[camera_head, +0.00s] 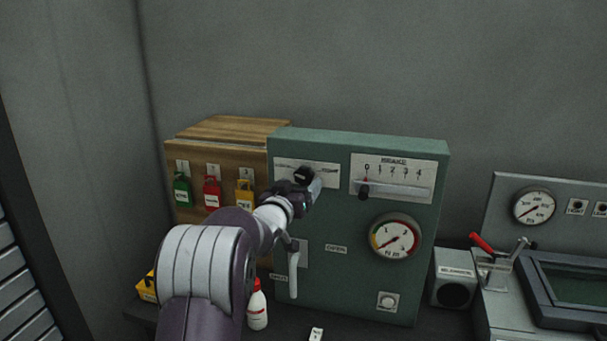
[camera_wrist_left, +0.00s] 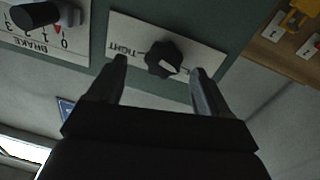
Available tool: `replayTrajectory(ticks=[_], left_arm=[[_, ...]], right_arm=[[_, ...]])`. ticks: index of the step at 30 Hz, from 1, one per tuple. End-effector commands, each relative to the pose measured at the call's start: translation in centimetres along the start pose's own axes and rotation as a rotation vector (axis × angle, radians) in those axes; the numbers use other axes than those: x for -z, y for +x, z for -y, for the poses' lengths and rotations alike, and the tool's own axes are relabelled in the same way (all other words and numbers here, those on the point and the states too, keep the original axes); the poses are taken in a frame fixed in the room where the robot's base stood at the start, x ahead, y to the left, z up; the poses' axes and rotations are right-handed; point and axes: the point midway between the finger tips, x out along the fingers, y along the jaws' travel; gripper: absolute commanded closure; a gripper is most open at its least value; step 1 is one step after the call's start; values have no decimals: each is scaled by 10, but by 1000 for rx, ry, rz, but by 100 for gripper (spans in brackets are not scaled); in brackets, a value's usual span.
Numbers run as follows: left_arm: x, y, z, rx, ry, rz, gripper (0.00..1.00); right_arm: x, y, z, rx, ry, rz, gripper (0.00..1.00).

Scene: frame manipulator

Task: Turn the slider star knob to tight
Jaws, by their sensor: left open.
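The black star knob (camera_head: 304,174) sits on a white label plate near the top left of the green cabinet. In the left wrist view, which is turned over, the star knob (camera_wrist_left: 160,56) has a pale mark near its lower right, and the word TIGHT (camera_wrist_left: 124,47) is on the plate to its left. My left gripper (camera_head: 307,186) is at the plate in the head view. In the wrist view its two fingers stand apart on either side of the knob; I cannot tell whether they touch it. My right gripper is in neither view.
The brake slider (camera_head: 364,188) is right of the knob, with its pointer near 0. A round gauge (camera_head: 395,237) and a pale lever (camera_head: 293,272) are below. A wooden box (camera_head: 232,128) with coloured padlocks adjoins on the left. A white bottle (camera_head: 257,308) stands in front.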

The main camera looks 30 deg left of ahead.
Motion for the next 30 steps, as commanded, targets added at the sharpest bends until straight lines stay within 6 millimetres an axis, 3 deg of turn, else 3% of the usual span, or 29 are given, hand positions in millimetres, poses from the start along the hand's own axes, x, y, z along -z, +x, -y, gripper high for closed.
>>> replayTrajectory(ticks=[6, 16, 21, 30], left_arm=[[1, 28, 0, 0, 1, 1, 21], [-1, 32, 0, 1, 1, 0, 21], [-1, 32, 0, 1, 1, 1, 76], [-2, 32, 1, 1, 22, 2, 77]], right_arm=[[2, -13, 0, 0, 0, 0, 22], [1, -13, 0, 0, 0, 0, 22], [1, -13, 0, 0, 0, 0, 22], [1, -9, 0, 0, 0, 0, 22]])
